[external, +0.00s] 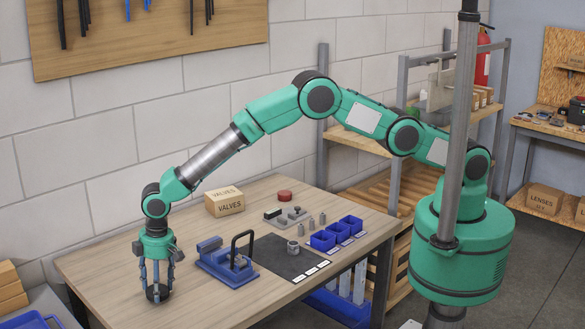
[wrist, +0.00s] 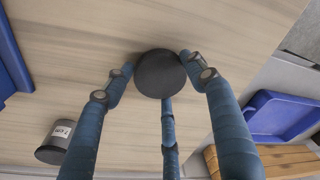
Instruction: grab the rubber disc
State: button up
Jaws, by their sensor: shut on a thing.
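The rubber disc (wrist: 160,74) is dark and round, and in the wrist view it sits between my fingertips at the upper middle. In the external view the disc (external: 158,293) is a dark shape at the bottom of my fingers, low over the left front part of the table. My gripper (external: 157,287) points straight down, and its blue fingers are closed around the disc's edge. My gripper also shows in the wrist view (wrist: 158,77), with fingers on the left, right and near side of the disc. I cannot tell whether the disc touches the table.
A blue fixture with a black handle (external: 228,262) stands to the right, beside a dark mat (external: 285,257). A valves box (external: 225,202) stands behind. Blue bins (external: 323,240) are farther right. A blue tray (wrist: 280,116) lies beyond the table edge.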

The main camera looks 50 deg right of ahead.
notch_tip(320, 180, up, 9)
dwell(0.4)
dwell(0.5)
